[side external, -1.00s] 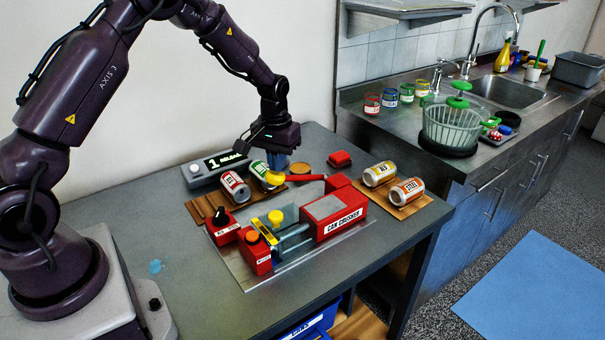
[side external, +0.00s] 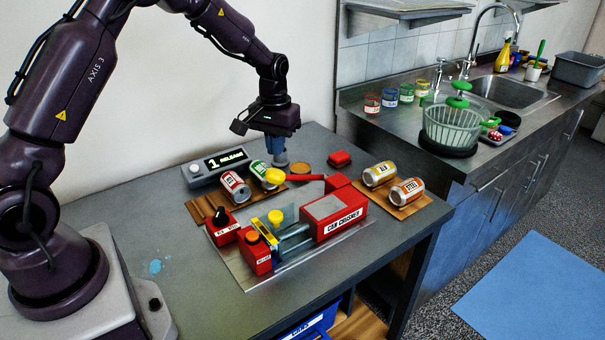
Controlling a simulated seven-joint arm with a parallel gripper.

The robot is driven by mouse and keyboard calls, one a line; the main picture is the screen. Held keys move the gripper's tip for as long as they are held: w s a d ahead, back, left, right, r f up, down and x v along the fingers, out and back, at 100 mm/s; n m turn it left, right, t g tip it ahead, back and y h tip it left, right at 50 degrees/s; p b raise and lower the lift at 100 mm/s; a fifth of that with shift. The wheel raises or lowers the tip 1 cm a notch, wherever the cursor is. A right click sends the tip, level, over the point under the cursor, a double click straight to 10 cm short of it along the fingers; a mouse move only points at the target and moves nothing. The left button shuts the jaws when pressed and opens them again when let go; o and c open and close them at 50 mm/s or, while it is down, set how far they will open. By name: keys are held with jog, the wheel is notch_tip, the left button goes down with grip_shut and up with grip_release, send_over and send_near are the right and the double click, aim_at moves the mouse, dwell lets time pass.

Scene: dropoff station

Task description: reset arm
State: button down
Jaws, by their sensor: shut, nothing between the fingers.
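My gripper (side external: 279,160) is above the back of the grey table, shut and empty, with its fingers pointing down. It is behind the green-labelled can and left of the orange round piece on the table. The red can crusher (side external: 335,215) sits on a metal plate in front of it. A red-labelled can (side external: 235,187) and a green-and-yellow can (side external: 267,175) lie on the left wooden rack (side external: 205,207). A yellow-labelled can (side external: 380,174) and an orange-labelled can (side external: 407,191) lie on the right wooden rack (side external: 424,205).
A display box (side external: 215,168) reading "1 RELEASE" stands behind the left rack. The sink counter (side external: 400,145) with jars and a strainer (side external: 452,125) is to the right.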

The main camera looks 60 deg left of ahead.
jog(key=shift+s+f, duration=0.15)
jog(key=shift+s, duration=0.05)
jog(key=shift+s+d+f+g, duration=0.15)
jog(key=shift+s, duration=0.25)
jog(key=shift+s+d+f+g, duration=0.1)
jog(key=shift+s+f+g, duration=0.05)
jog(key=shift+s, duration=0.25)
jog(key=s+d+r+m+t, duration=0.3)
jog(key=s+d+r, duration=0.3)
jog(key=s+r, duration=0.4)
jog(key=s+d+r+m+t, duration=0.3)
jog(key=s+d+r, duration=0.3)
jog(key=s+r, duration=0.3)
jog(key=shift+s+d+r, duration=0.25)
jog(key=shift+s+r, duration=0.15)
jog(key=shift+s, duration=0.85)
